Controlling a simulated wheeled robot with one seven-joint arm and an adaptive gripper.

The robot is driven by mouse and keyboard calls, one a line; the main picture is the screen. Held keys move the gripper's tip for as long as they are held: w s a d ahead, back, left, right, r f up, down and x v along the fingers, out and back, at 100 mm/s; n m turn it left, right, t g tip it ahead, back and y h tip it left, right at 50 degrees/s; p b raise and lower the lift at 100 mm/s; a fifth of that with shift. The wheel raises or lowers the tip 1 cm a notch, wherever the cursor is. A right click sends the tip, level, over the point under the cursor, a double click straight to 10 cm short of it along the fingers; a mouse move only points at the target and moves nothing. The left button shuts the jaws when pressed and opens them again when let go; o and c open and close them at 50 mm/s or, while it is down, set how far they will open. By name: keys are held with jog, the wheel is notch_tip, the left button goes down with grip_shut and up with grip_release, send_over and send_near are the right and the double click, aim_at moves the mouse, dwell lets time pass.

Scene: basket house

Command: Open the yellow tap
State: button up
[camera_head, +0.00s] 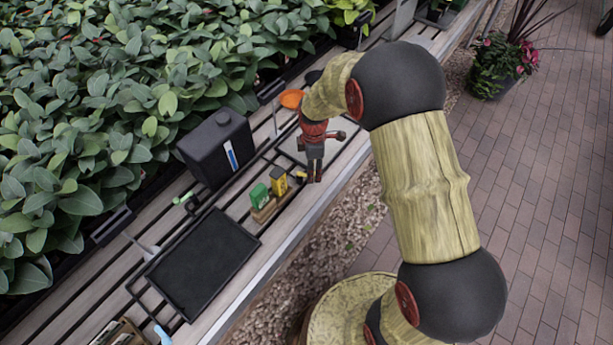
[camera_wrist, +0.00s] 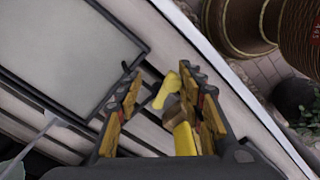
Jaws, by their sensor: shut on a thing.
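The yellow tap, a yellow block with a dark top (camera_head: 278,183), stands beside a green block (camera_head: 259,196) on a small wooden base (camera_head: 270,208) on the slatted bench. My gripper (camera_head: 309,174) points down just to its right, with a small yellow part at its fingers. In the wrist view, yellow parts of the tap (camera_wrist: 168,91) lie between the fingers of my gripper (camera_wrist: 163,82), closer to the right finger. My gripper is shut on the tap; the exact contact is partly hidden by the fingers.
A black tray (camera_head: 203,264) lies on the bench to the left. A black canister (camera_head: 216,148) stands behind the blocks, and an orange disc (camera_head: 292,99) is behind my gripper. Dense leafy plants (camera_head: 120,90) fill the back. Brick paving (camera_head: 540,190) lies right of the bench edge.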

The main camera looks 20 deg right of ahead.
jog(key=shift+a+r, duration=0.15)
jog(key=shift+r, duration=0.1)
notch_tip(320, 180, up, 7)
jog(key=p, duration=0.5)
jog(key=shift+s+f, duration=0.15)
jog(key=shift+f, duration=0.05)
jog(key=shift+o, duration=0.3)
